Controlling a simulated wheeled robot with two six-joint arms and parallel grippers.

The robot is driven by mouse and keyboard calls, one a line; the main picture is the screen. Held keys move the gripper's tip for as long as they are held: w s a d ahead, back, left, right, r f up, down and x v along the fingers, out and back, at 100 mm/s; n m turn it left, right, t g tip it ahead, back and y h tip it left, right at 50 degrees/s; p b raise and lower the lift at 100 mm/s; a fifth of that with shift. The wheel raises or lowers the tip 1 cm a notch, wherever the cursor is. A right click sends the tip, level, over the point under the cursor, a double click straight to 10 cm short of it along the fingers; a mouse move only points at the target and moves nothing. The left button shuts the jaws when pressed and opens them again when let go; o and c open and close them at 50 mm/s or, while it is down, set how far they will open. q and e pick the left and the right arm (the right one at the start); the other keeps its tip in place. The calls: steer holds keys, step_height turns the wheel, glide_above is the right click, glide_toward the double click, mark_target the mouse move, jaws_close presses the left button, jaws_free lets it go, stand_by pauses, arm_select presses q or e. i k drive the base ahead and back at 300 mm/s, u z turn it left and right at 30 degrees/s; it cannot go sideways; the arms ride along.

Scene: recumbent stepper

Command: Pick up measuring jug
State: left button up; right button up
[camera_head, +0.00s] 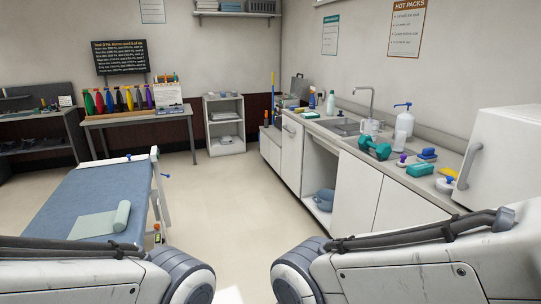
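A small pale jug-like vessel (367,127) stands by the sink on the counter at the right, behind a teal dumbbell (375,148). It looks like the measuring jug, but it is too small to be sure. The dumbbell hides part of its lower side. Parts of both my arms show along the bottom edge, well short of the counter. Neither gripper is in view.
A blue treatment table (80,205) stands at left. The floor (222,195) between is clear.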

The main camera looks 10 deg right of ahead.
mark_target(370, 127)
steer(key=z, duration=0.05)
steer(key=i, duration=2)
steer(key=z, duration=0.35)
steer(key=i, duration=2.05)
steer(key=z, duration=0.3)
